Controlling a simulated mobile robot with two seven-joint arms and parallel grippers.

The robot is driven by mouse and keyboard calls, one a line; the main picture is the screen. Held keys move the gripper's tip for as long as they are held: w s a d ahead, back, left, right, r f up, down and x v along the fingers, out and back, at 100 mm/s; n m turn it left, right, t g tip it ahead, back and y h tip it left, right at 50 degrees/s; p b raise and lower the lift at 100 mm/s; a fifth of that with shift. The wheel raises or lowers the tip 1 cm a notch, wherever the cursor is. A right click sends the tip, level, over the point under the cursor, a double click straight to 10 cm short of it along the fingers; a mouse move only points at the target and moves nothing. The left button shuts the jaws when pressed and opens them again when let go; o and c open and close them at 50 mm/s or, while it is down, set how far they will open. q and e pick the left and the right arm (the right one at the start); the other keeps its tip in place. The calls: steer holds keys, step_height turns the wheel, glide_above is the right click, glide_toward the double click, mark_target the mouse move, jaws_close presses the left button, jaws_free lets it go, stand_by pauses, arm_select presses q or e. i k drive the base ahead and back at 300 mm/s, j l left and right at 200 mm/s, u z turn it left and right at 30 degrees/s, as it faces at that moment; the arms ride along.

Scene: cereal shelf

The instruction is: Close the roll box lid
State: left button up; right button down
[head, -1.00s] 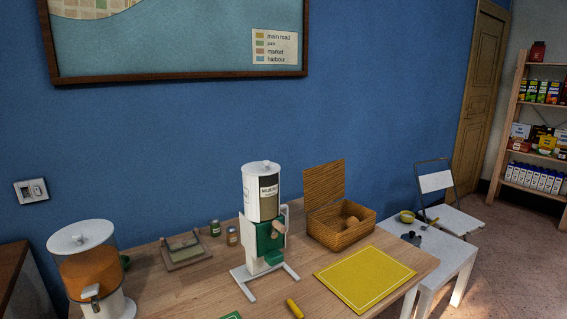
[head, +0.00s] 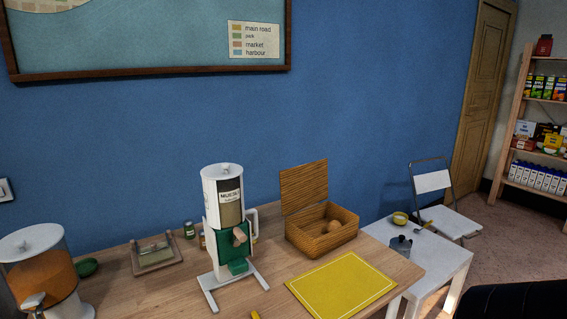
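The roll box (head: 322,245) is a brown wicker-look box at the back right of the wooden table. Its lid (head: 304,187) stands open, upright at the box's back left side near the blue wall. One or more round brown rolls (head: 333,226) show inside. Neither of my grippers is in the head view. A dark shape at the lower right corner may be part of my own arm.
A cereal dispenser (head: 224,205) on a white stand is left of the box. A yellow mat (head: 342,285) lies in front of it. A juice dispenser (head: 38,262) stands at the left. A white side table (head: 440,262) with a grey pot (head: 400,245) and yellow bowl (head: 400,218) is at the right.

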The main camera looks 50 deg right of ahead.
mark_target(302, 186)
steer(key=k+l+u, duration=0.15)
steer(key=l, duration=0.3)
steer(key=k+l+u, duration=0.15)
steer(key=l, duration=0.25)
steer(key=k+l+u, duration=0.15)
steer(key=l, duration=0.25)
steer(key=k+l+u, duration=0.15)
steer(key=l, duration=0.25)
steer(key=k+l, duration=0.2)
steer(key=l, duration=0.2)
steer(key=k+l, duration=0.25)
steer(key=l, duration=0.15)
steer(key=k+l, duration=0.2)
steer(key=l, duration=0.2)
steer(key=k+l, duration=0.25)
steer(key=l, duration=0.15)
steer(key=u, duration=0.05)
